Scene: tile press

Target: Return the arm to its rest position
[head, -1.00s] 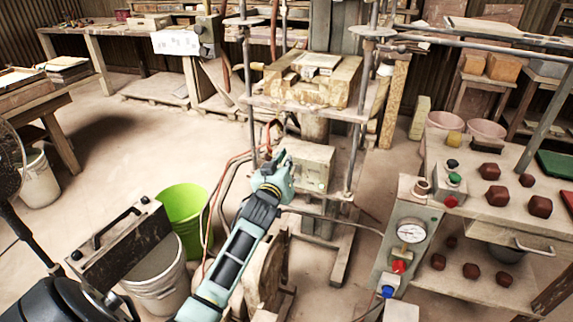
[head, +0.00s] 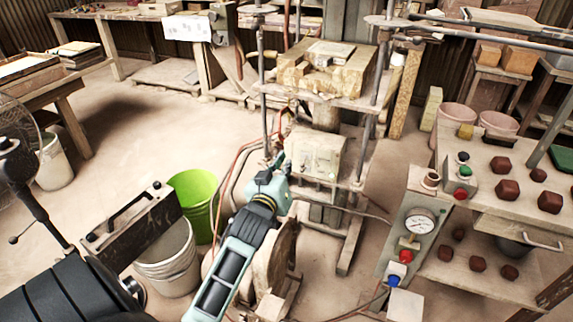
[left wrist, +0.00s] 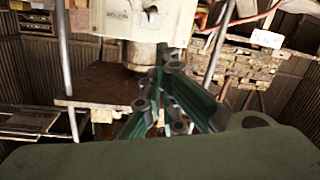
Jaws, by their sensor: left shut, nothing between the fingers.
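My left gripper (head: 276,166) is at the middle of the head view, reached in on a teal and black arm. Its fingers are shut and empty. It appears in front of the lower left of the press's pale box (head: 315,153); I cannot tell the gap between them. In the left wrist view the dark green fingers (left wrist: 158,98) are together with nothing held, and a pale lettered box (left wrist: 150,18) shows above them. My right gripper is not in view.
The press's wooden block (head: 300,77) stands on its platform behind the gripper. A green bucket (head: 193,190) and a white bucket (head: 168,262) stand left of the arm. The gauge panel (head: 412,228) and a bench with dark red blocks (head: 507,190) are right. Open floor lies left.

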